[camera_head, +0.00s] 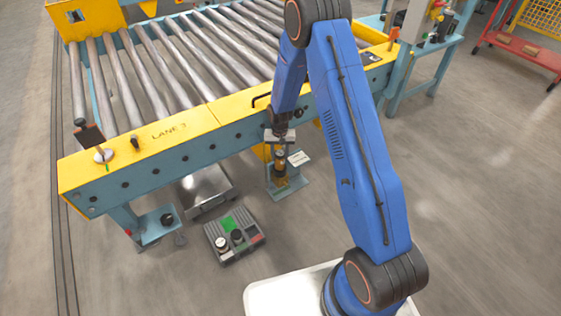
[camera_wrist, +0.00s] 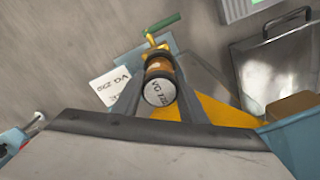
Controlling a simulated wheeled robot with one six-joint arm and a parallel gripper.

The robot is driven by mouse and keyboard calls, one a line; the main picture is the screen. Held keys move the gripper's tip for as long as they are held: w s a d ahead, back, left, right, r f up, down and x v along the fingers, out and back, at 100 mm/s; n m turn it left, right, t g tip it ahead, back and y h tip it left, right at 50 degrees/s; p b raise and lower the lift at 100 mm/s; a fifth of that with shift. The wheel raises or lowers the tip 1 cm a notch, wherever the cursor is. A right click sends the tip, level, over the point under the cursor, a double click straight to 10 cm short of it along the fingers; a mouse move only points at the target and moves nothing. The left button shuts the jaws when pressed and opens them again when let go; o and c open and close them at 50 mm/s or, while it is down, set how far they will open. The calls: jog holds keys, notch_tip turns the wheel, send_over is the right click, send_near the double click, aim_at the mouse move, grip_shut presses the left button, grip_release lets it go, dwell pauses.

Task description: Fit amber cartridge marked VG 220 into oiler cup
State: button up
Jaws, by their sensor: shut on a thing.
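My gripper (camera_wrist: 160,88) is shut on an amber cartridge (camera_wrist: 159,66), one finger on each side. The cartridge's pale end cap (camera_wrist: 159,93) faces the camera; its marking starts with VG, and the number is hard to read. In the head view my gripper (camera_head: 280,137) is above a small stand (camera_head: 290,190) beside the conveyor. The amber cartridge (camera_head: 280,156) is upright under the gripper, in line with the dark oiler cup (camera_head: 281,180) on the stand. I cannot tell whether the cartridge is seated. A white tag (camera_wrist: 110,87) beside it appears to read VG 220.
A grey tray (camera_head: 235,256) with capped cartridges and green and red patches is on the floor at left. A metal pan (camera_head: 208,188) is under the roller conveyor's yellow edge (camera_head: 160,133). A green handle (camera_wrist: 160,26) is close beyond the cartridge.

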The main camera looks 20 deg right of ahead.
aim_at(280, 161)
jog(key=shift+f, duration=2)
jog(key=shift+f, duration=0.1)
jog(key=o, duration=1.2)
notch_tip(280, 161, up, 12)
jog(key=shift+r, duration=0.25)
